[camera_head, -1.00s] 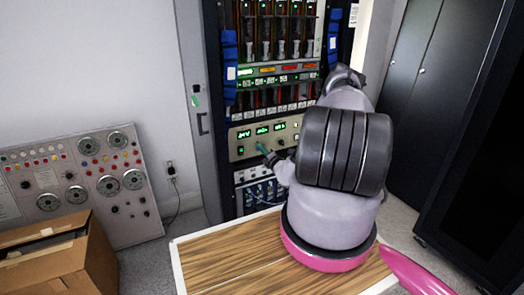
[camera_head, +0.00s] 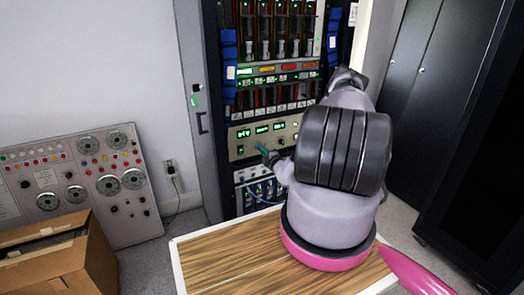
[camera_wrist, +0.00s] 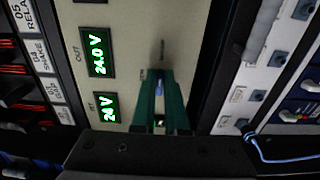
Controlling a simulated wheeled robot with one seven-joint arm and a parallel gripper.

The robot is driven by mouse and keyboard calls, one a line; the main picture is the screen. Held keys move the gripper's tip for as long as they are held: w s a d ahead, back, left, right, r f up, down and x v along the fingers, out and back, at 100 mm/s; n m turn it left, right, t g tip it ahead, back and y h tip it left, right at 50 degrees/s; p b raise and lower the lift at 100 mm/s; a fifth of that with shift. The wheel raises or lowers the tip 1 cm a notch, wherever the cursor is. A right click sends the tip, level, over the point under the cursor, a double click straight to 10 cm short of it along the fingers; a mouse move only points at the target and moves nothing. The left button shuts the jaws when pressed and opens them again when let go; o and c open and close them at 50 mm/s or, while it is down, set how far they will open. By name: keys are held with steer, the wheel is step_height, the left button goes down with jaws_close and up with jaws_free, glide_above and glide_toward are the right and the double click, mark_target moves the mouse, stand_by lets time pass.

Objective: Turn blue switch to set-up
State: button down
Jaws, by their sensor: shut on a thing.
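The blue switch (camera_wrist: 159,88) shows in the wrist view on a beige panel (camera_wrist: 140,28) with green displays. My gripper (camera_wrist: 161,82) has its two green fingers on either side of the switch and is shut on it. In the head view my gripper (camera_head: 265,150) reaches the beige panel (camera_head: 243,152) from the right, and the switch is hidden there. Small labels sit around the switch, but I cannot read them clearly or tell its setting.
A wooden table (camera_head: 232,255) is in front of the rack. A grey control panel (camera_head: 75,180) and a cardboard box (camera_head: 70,268) are at left. Dark cabinets (camera_head: 425,85) stand at right.

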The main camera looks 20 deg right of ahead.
steer(key=shift+s+f, duration=0.1)
steer(key=c, duration=0.9)
jaws_free()
steer(key=shift+c, duration=0.2)
steer(key=s, duration=1)
steer(key=shift+s+d, duration=0.2)
steer(key=shift+s, duration=0.15)
